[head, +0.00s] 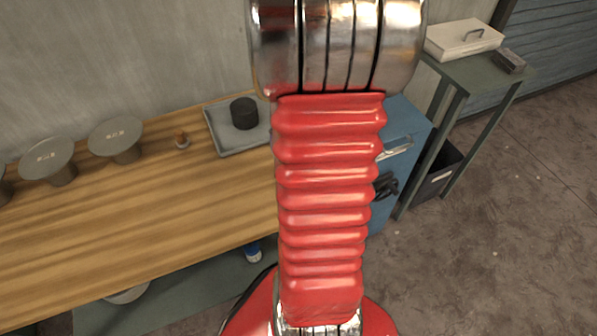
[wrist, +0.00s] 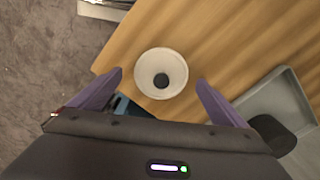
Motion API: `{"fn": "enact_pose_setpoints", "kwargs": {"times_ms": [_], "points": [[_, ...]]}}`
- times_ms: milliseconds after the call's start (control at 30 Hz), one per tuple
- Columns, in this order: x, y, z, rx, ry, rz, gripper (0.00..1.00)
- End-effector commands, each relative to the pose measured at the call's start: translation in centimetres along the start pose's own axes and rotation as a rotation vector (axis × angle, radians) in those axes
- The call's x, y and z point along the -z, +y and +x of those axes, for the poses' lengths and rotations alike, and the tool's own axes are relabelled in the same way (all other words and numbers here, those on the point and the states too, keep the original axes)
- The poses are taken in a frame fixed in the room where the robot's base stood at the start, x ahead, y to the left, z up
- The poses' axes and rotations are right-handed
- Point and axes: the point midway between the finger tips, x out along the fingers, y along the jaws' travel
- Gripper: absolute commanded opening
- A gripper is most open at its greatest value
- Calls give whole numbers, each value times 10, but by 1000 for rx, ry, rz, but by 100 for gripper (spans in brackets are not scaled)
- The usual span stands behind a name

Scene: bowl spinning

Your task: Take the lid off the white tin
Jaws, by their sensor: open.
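In the wrist view, a round, pale white tin (wrist: 145,80) with a dark round knob at the middle of its top (wrist: 161,80) stands on the wooden bench, near its edge. I see it from above, so its side and lid seam do not show clearly. My gripper (wrist: 159,77) is open, with one purple finger to the left of the tin and one to the right. No contact shows, and the height gap cannot be told. In the head view my arm hides the tin and gripper.
A grey tray (head: 222,138) with a black cylinder (head: 244,113) stands on the wooden bench (head: 150,225). Several round grey stands (head: 116,134) line the wall side. A cream box with a handle (head: 463,40) sits on a green side table (head: 466,72).

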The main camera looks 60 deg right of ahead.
Motion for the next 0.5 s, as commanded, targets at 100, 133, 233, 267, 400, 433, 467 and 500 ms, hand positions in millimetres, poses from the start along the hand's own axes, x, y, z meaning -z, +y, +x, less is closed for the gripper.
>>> {"fn": "enact_pose_setpoints", "kwargs": {"times_ms": [100,133,233,267,400,433,467,500], "points": [[0,0,12,-1,-2,-1,96],[0,0,14,-1,-1,-1,96],[0,0,16,0,0,-1,96],[0,0,16,0,1,-1,96],[0,0,16,0,1,-1,96],[0,0,16,0,1,-1,96],[0,-1,16,0,1,-1,96],[0,-1,16,0,1,-1,96]]}}
